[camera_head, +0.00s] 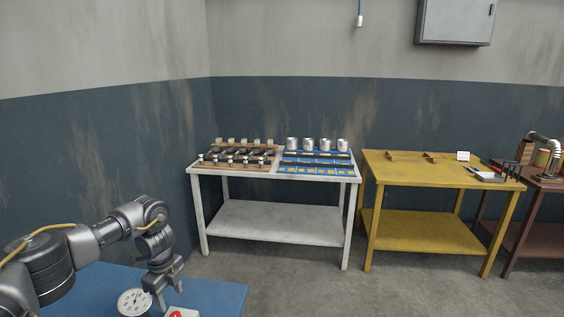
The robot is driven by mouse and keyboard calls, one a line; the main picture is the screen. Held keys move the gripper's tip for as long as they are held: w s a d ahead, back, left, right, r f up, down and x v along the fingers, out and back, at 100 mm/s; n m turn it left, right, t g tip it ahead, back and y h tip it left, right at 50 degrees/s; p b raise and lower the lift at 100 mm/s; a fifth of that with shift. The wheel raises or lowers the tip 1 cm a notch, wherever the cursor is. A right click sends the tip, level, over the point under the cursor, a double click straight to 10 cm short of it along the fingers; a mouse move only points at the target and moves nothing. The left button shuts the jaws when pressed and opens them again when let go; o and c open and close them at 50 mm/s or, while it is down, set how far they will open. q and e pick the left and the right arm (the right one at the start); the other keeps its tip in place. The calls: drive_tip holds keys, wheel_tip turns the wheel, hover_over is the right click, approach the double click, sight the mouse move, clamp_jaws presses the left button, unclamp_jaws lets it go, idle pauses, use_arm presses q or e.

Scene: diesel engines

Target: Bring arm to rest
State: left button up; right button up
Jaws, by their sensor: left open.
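My left arm comes in from the left, bent, with a yellow cable along it. My left gripper (168,291) points down over the blue surface (222,293) at the lower left. Its fingers are apart, and I see nothing held between them. A round dial gauge (133,302) is close to the left of the fingers. A red button on a light box (178,313) shows just below them, cut off by the picture's edge. I cannot tell whether the fingers touch either one. My right gripper is out of the picture.
A white table (272,222) by the back wall holds engine parts on a wooden rack and a blue mat, with several metal cylinders (325,144). A yellow table (416,231) and a brown table (534,237) stand to its right. Grey floor (310,290) in front is clear.

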sight(175, 316)
use_arm(q)
wheel_tip(175, 316, down, 7)
drive_tip(key=shift+f, duration=0.1)
drive_tip(key=shift+w+f+m+b, duration=0.1)
drive_tip(key=shift+f+m+b, duration=0.2)
drive_tip(key=shift+m+b, duration=0.25)
drive_tip(key=m, duration=0.3)
drive_tip(key=shift+b, duration=0.3)
drive_tip(key=m, duration=0.5)
drive_tip(key=shift+r, duration=0.15)
drive_tip(key=m, duration=0.4)
drive_tip(key=shift+r+m, duration=0.1)
drive_tip(key=shift+m, duration=0.15)
drive_tip(key=m+p, duration=0.1)
drive_tip(key=m, duration=0.3)
drive_tip(key=shift+m, duration=0.3)
